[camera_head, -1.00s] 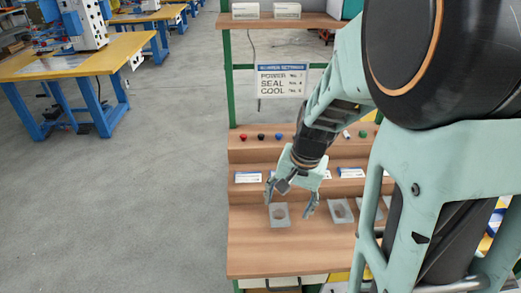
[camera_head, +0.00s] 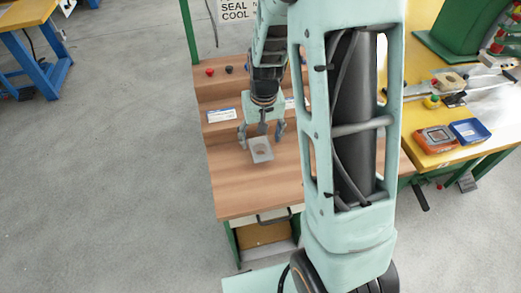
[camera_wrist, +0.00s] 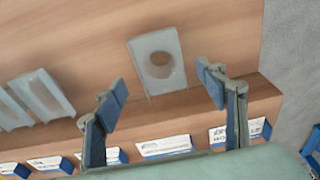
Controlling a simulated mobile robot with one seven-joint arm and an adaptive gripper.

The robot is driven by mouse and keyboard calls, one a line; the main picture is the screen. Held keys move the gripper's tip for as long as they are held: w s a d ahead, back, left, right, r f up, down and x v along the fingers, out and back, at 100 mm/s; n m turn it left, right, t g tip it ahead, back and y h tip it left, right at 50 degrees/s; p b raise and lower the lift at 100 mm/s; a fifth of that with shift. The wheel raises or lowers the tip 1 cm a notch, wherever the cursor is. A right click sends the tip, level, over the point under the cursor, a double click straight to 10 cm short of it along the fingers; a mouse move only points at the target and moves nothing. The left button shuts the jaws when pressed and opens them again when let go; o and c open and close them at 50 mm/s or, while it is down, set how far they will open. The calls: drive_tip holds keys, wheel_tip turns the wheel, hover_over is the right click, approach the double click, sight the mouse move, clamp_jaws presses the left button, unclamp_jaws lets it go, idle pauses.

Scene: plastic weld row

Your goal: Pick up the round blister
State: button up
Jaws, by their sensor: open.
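The round blister (camera_head: 261,150) is a pale, translucent square piece with a round cavity, lying flat on the wooden worktop (camera_head: 236,190). In the wrist view the blister (camera_wrist: 158,62) lies just beyond the fingertips, roughly between their lines. My gripper (camera_head: 261,136) is open and empty, with its fingers pointing down at either side of the blister's far edge in the head view. Its blue-padded fingers also show in the wrist view (camera_wrist: 163,80), with no contact visible. The height of the fingertips above the worktop is hard to tell.
Other translucent blisters (camera_wrist: 40,95) lie close together at the left in the wrist view. A stepped shelf with labels (camera_wrist: 163,146) and coloured knobs (camera_head: 209,71) borders the worktop. A yellow table (camera_head: 440,125) with tools stands at the right. The worktop's front is clear.

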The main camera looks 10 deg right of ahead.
sight(260, 147)
drive_tip(key=f, duration=0.4)
drive_tip(key=shift+w+f, duration=0.2)
drive_tip(key=shift+f, duration=0.2)
drive_tip(key=shift+c, duration=0.6)
drive_tip(key=c, duration=0.8)
